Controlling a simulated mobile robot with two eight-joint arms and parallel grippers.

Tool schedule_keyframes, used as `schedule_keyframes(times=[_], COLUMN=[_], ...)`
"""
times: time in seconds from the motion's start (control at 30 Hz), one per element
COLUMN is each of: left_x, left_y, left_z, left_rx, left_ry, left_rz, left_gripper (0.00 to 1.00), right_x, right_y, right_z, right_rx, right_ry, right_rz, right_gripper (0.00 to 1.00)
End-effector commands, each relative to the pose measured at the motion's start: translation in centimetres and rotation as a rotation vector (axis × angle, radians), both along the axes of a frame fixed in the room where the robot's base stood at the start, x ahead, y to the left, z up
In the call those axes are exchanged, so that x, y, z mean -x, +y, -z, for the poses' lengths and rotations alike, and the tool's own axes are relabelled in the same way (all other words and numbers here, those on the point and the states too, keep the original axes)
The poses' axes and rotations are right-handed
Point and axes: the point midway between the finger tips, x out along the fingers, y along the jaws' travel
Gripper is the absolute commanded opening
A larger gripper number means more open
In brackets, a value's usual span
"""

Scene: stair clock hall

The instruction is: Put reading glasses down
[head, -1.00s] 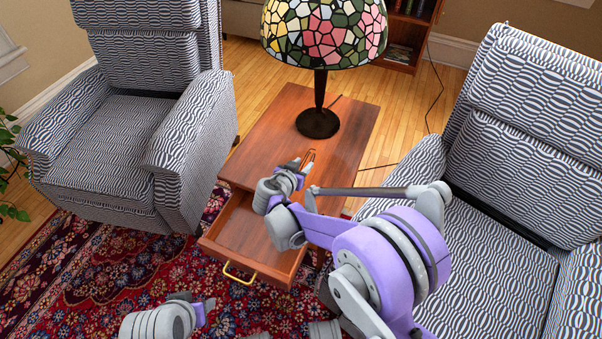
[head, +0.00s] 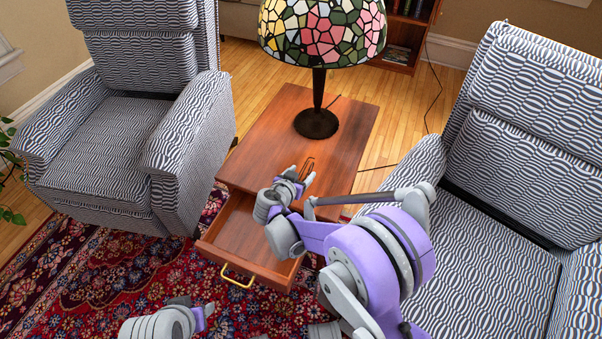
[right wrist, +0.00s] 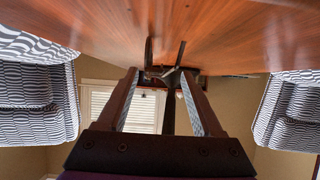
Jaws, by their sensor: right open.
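The reading glasses (head: 308,163), a thin dark-brown frame, lie on the wooden side table (head: 258,122), in front of the lamp. In the right wrist view the glasses (right wrist: 149,52) show as thin dark bars against the tabletop, just beyond the fingertips. My right gripper (head: 302,175) is open, just on the near side of the glasses, with its fingers (right wrist: 160,85) spread and nothing held between them. Whether a finger touches the frame is hard to tell. My left gripper (head: 205,312) is low at the bottom of the head view; its jaws are unclear.
A stained-glass lamp (head: 318,122) stands on the table behind the glasses. The table's drawer (head: 236,245) is pulled out and looks empty. Patterned armchairs stand at left (head: 100,130) and right (head: 510,230). Bare tabletop lies left of the glasses.

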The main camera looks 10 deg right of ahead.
Motion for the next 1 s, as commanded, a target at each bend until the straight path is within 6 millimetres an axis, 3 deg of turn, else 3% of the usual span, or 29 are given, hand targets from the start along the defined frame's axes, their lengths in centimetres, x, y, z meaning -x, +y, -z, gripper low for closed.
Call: schedule_keyframes(times=[0.23, 0.7, 1.0], left_x=[0.1, 0.3, 0.4], left_y=[0.0, 0.0, 0.0], left_z=[-0.4, -2.7, -3.1], left_rx=[0.000, 0.000, 0.000], left_ry=[-0.001, -0.008, -0.010], left_rz=[0.000, 0.000, 0.000], left_gripper=[0.50, 0.50, 0.50], right_x=[0.4, 7.2, 8.7], right_y=[0.3, 4.9, 5.9], right_z=[-0.7, -5.2, -6.1], right_rx=[0.000, 0.000, 0.000], right_ry=[0.000, 0.000, 0.000], right_rz=[-0.001, -0.004, 0.000], right_gripper=[0.68, 0.68, 0.68])
